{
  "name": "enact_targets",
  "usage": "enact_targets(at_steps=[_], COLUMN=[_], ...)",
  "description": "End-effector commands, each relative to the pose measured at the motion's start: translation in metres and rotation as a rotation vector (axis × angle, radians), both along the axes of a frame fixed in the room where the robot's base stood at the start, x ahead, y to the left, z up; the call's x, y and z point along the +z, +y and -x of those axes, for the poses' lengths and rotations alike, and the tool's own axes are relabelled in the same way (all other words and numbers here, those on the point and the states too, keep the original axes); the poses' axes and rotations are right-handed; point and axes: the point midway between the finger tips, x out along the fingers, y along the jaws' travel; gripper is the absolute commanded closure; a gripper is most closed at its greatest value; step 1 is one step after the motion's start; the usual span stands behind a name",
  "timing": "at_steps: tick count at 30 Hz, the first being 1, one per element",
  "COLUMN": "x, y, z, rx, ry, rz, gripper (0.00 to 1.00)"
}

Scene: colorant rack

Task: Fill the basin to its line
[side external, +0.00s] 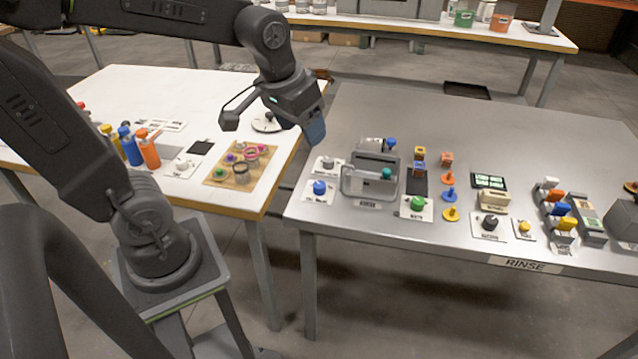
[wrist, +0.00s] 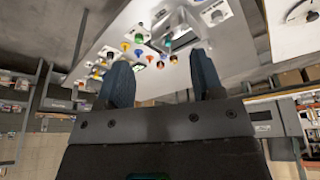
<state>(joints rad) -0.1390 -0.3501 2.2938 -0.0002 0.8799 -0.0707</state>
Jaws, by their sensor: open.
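The grey basin (side external: 357,187) stands at the left part of the metal table, with a clear front and a teal knob (side external: 386,174) at its right front. Its line and any liquid level are too small to tell. A blue knob (side external: 319,187) on a white plate sits left of the basin, and a green knob (side external: 417,203) on another plate sits to its right. My gripper (side external: 315,131) hangs in the air over the gap between the two tables, left of and above the basin. In the wrist view its two blue fingers (wrist: 163,82) are apart with nothing between them.
The metal table (side external: 400,120) also holds coloured cubes, discs, a black knob (side external: 490,223) and a yellow knob (side external: 524,227). The white table (side external: 130,95) at left holds bottles (side external: 148,148) and a wooden board (side external: 217,176) with small pots. The metal table's back is clear.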

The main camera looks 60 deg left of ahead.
Motion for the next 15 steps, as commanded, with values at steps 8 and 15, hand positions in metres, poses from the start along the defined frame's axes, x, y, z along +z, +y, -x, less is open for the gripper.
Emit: enact_targets(at_steps=[8, 15], x=[-0.063, -0.119], y=[0.065, 0.108], z=[-0.074, -0.103], rx=[0.221, 0.349], ry=[0.183, 0.281], rz=[0.056, 0.094], gripper=[0.39, 0.39])
